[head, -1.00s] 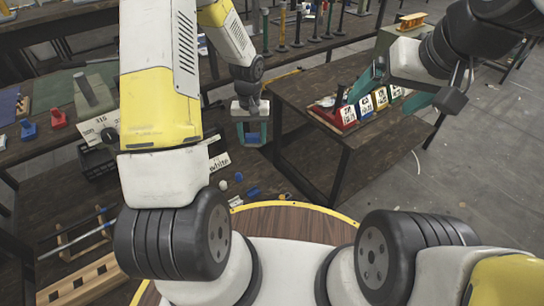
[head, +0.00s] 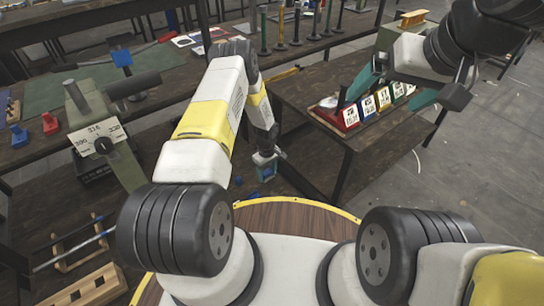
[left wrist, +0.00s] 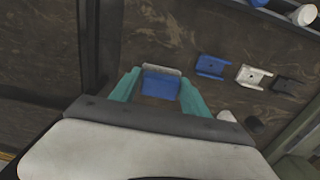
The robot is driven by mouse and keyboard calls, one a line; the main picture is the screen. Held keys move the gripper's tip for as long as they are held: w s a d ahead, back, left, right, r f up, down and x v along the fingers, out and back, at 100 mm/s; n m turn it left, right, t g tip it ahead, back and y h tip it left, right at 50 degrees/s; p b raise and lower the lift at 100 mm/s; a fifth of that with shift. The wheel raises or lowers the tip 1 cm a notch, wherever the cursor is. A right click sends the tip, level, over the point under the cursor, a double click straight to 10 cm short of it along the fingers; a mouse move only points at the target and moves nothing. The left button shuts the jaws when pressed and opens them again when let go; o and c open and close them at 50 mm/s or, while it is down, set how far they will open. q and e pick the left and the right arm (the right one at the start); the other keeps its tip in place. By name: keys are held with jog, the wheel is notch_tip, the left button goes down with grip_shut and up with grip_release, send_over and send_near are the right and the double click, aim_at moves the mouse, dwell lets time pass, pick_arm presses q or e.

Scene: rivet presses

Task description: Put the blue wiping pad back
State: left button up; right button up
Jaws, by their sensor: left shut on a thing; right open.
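The blue wiping pad (left wrist: 161,84) shows between the teal fingers of my left gripper (left wrist: 158,92) in the left wrist view. The fingers are shut on it, and a pale grey edge shows just beyond it. In the head view my left gripper (head: 265,168) is low, beyond the round wooden top and left of the table with number cards. The pad is too small to make out clearly there. My right gripper (head: 397,89) is open and empty, its teal fingers wide apart near the number cards.
Blue (left wrist: 210,67), white (left wrist: 253,77) and black (left wrist: 291,86) clip-like parts lie on a dark wood surface in the left wrist view. A press with a numbered dial (head: 100,142) stands at left. Coloured card stands (head: 366,106) fill the right table's edge.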

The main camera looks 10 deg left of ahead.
aim_at(267, 179)
pick_arm(q)
jog(key=shift+f, duration=2.1)
jog(key=shift+f, duration=0.2)
jog(key=o, duration=1.2)
